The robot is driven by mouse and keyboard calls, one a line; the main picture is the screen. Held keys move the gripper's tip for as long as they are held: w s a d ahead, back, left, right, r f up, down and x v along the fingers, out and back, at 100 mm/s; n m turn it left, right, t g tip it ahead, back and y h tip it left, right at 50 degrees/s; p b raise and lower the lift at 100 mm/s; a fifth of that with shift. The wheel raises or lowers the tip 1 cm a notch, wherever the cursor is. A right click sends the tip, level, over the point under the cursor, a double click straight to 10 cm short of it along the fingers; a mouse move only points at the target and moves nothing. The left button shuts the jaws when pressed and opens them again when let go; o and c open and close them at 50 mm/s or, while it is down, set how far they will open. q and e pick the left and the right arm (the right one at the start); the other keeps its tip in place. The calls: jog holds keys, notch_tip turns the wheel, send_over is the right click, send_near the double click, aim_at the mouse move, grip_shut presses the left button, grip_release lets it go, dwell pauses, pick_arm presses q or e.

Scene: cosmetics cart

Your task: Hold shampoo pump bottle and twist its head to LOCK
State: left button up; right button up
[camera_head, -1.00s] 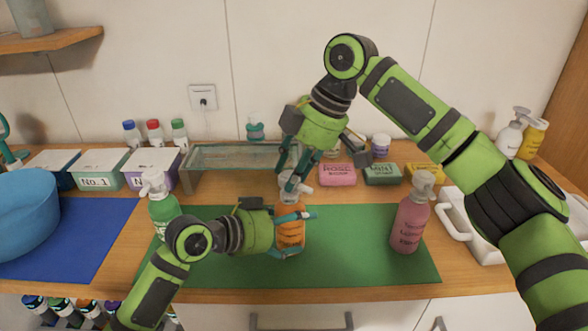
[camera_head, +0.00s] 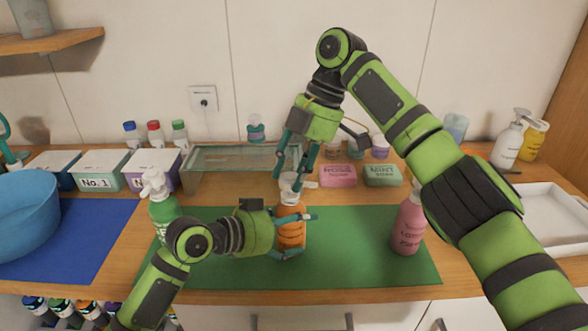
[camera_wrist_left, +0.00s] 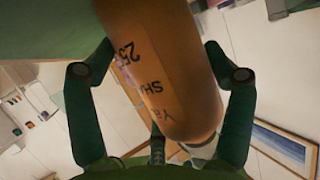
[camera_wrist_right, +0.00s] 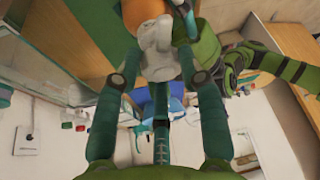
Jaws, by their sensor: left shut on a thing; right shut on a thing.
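An orange shampoo pump bottle (camera_head: 291,232) stands upright on the green mat (camera_head: 350,270) in the head view. My left gripper (camera_head: 308,234) is shut around its body from the left; the orange body (camera_wrist_left: 165,70) fills the left wrist view between the fingers. My right gripper (camera_head: 292,180) comes from above and is shut on the white pump head (camera_wrist_right: 158,45), which shows between its fingertips in the right wrist view. In the head view the head is partly hidden by the fingers. A green pump bottle (camera_head: 163,208) and a pink pump bottle (camera_head: 409,226) stand on the same mat.
A glass-topped tray (camera_head: 235,157) and soap boxes (camera_head: 338,176) stand behind the mat. A blue bowl (camera_head: 25,215) is at left on a blue mat. A white tray (camera_head: 545,215) is at right. The mat between the orange and pink bottles is clear.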

jog(key=shift+s+a, duration=0.15)
jog(key=o, duration=1.1)
jog(key=shift+d+m+t, duration=0.25)
jog(key=shift+m+t, duration=0.05)
jog(key=shift+m, duration=0.4)
jog(key=m+t, duration=0.1)
jog(key=m, duration=0.3)
jog(key=shift+s+m+t, duration=0.15)
jog(key=shift+m+t, duration=0.25)
jog(key=shift+n+y, duration=0.3)
jog(key=shift+y, duration=0.1)
jog(key=v, duration=1.2)
jog(key=shift+w+a+r, duration=0.2)
jog(key=shift+w+a, duration=0.1)
jog(key=shift+a, duration=0.05)
